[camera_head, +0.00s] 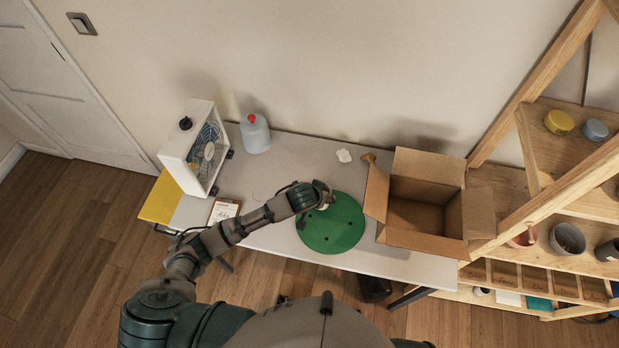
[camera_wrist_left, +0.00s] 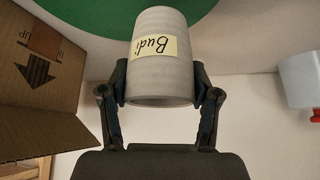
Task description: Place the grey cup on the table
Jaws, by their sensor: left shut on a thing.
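My left gripper (camera_head: 320,197) is over the upper part of the round green disc (camera_head: 333,232) on the table (camera_head: 278,150). In the left wrist view my left gripper (camera_wrist_left: 160,72) is shut around the sides of a grey cup (camera_wrist_left: 158,92). The cup carries a pale yellow label reading "Budi", upside down in this view. The green disc lies behind the cup at the top of that view. In the head view the cup is mostly hidden by the gripper, and whether it touches the disc cannot be told. My right gripper is not in view.
An open cardboard box (camera_head: 415,238) stands right of the disc. A white-framed fan (camera_head: 190,150), a red-capped jug (camera_head: 255,135) and a clipboard (camera_head: 224,210) are on the left. A wooden shelf (camera_head: 555,150) with pots is at right. Bare table shows around the disc.

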